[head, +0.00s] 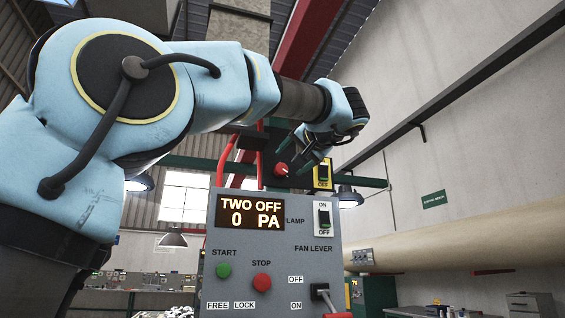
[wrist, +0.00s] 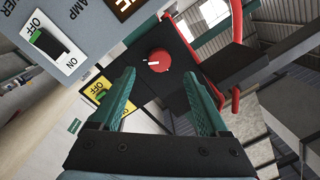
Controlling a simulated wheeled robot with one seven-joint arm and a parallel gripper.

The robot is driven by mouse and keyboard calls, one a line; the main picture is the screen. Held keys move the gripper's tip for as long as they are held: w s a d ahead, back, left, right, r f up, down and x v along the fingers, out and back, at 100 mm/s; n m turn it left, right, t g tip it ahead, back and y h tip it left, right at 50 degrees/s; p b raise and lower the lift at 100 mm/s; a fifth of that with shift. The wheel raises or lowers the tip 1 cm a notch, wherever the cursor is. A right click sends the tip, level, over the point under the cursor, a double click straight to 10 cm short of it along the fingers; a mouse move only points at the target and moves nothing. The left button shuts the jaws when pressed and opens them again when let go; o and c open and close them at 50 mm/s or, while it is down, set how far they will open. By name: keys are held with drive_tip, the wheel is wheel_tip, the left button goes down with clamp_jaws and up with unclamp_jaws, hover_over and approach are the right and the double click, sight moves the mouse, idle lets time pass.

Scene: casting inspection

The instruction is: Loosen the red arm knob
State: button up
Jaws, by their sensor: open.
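The red arm knob (head: 281,169) sits on a dark plate above the grey control box in the head view. In the wrist view the round red knob (wrist: 159,60) shows on the black plate, with a pale mark on its face. My gripper (wrist: 168,88) is open, its two green fingers apart and empty. The knob appears beyond the fingertips, in line with the gap between them; I see no contact. In the head view my gripper (head: 292,152) is close to the knob, up and to its right.
The grey control box (head: 225,256) carries a display reading "TWO OFF 0 PA", a green start button (head: 223,270), a red stop button (head: 262,282), a lamp switch (head: 323,218) and a fan lever (head: 322,292). A yellow-plated switch (head: 322,174) and red hoses (wrist: 237,40) are near the knob.

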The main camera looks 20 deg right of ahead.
sight(282, 169)
drive_tip(key=w+p, duration=0.2)
drive_tip(key=w, duration=0.2)
drive_tip(key=shift+w+d+r, duration=0.15)
drive_tip(key=shift+w, duration=0.05)
drive_tip(key=shift+w+f, duration=0.2)
drive_tip(key=shift+w, duration=0.5)
clamp_jaws()
